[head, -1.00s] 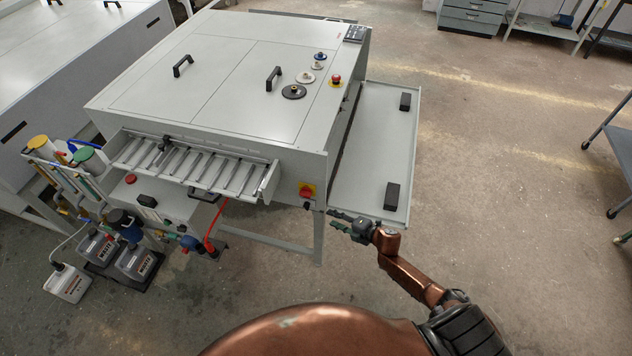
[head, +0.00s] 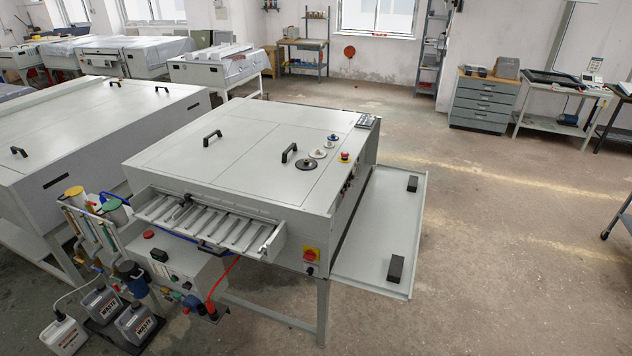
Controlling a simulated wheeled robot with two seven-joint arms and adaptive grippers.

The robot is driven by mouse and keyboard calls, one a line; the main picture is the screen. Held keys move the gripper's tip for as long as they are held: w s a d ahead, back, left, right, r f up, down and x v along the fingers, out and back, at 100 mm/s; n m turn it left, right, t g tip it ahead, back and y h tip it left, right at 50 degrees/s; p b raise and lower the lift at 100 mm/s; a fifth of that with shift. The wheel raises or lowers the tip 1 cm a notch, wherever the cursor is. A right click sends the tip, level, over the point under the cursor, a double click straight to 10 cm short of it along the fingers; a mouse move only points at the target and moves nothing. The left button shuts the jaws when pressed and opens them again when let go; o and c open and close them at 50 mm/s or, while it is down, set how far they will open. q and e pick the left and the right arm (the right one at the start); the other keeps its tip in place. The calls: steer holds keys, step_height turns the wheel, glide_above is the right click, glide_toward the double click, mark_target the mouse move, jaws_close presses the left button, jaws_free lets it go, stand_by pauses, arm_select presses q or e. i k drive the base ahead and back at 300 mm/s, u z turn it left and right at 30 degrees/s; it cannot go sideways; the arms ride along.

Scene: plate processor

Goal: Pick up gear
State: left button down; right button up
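On the top of the grey plate processor (head: 240,150), near its right edge, lie several round, gear-like discs in a row. The nearest is a dark disc (head: 306,165) with a small brass-coloured centre. Behind it is a pale disc (head: 318,154), and farther back a smaller blue and white disc (head: 332,138). Teeth are too small to make out. Neither of my grippers is in view.
A red emergency button (head: 344,157) sits beside the discs. Black handles (head: 289,152) rise from the lid. A side tray (head: 375,240) with two black blocks juts out right. Waste canisters (head: 137,322) stand front left.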

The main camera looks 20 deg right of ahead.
mark_target(305, 164)
steer(key=u, duration=0.15)
steer(key=k, duration=0.45)
steer(key=z, duration=1.15)
steer(key=i, duration=1.8)
steer(key=u, duration=0.4)
